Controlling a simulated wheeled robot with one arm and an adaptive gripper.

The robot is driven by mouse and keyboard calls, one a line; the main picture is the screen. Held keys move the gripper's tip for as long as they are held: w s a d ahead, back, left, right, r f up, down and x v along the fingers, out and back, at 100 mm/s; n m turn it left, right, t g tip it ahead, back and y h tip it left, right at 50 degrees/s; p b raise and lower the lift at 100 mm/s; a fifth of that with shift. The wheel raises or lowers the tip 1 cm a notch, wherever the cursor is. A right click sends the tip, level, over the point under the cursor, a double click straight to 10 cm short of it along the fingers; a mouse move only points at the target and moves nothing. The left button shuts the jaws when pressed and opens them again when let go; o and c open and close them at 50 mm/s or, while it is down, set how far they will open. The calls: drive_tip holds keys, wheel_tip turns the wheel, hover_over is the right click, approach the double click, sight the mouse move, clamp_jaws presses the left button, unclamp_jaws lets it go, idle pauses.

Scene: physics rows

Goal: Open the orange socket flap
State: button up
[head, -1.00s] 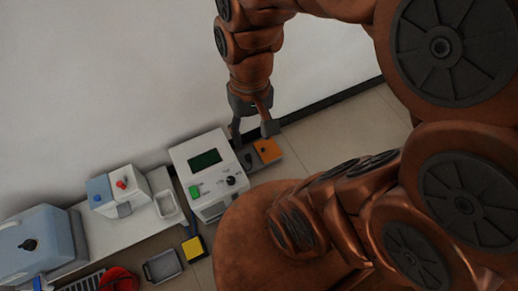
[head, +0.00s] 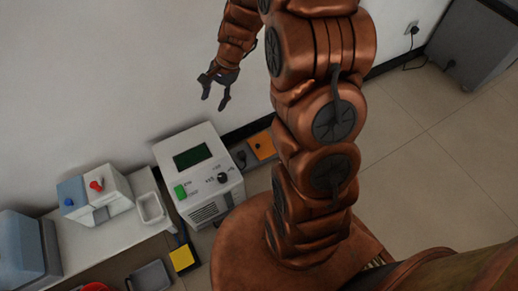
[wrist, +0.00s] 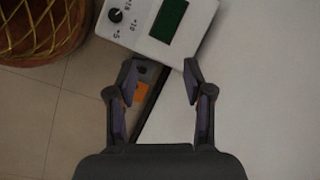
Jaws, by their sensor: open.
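The orange socket flap (head: 261,145) lies on a grey strip at the right of the white device, low by the wall. It looks shut in the head view. In the wrist view a small part of the orange flap (wrist: 138,92) shows just inside the left finger, which hides the rest. My gripper (head: 215,102) is open and empty. It is raised up and to the left of the flap in the head view, apart from it. In the wrist view my gripper (wrist: 158,68) has its fingers spread wide, with the strip beyond them.
The white device (head: 220,155) with a green screen stands beside the flap; it also shows in the wrist view (wrist: 148,42). A box with a red knob (head: 96,184) and a white tray (head: 150,208) stand left. The floor (head: 430,170) at right is mostly clear.

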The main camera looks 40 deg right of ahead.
drive_tip(key=w+d+f+m+t+b, duration=0.1)
drive_tip(key=w+d+f+m+b, duration=0.15)
drive_tip(key=f, duration=0.45)
drive_tip(key=w+d+f+m+b, duration=0.2)
drive_tip(key=w+d+f+b, duration=0.15)
drive_tip(key=f, duration=0.45)
drive_tip(key=m+t+h+b, duration=0.2)
drive_tip(key=m+b, duration=0.8)
drive_tip(key=m, duration=0.1)
approach(258, 145)
drive_tip(key=f, duration=0.2)
drive_tip(key=shift+n, duration=0.25)
drive_tip(key=shift+w+a+b+x, duration=0.15)
drive_tip(key=shift+b+x, duration=0.45)
drive_tip(key=shift+x, duration=1.1)
drive_tip(key=shift+w+a+b+x, duration=0.15)
drive_tip(key=shift+b+x, duration=0.4)
drive_tip(key=shift+x, duration=1.1)
drive_tip(key=shift+r, duration=0.15)
clamp_jaws()
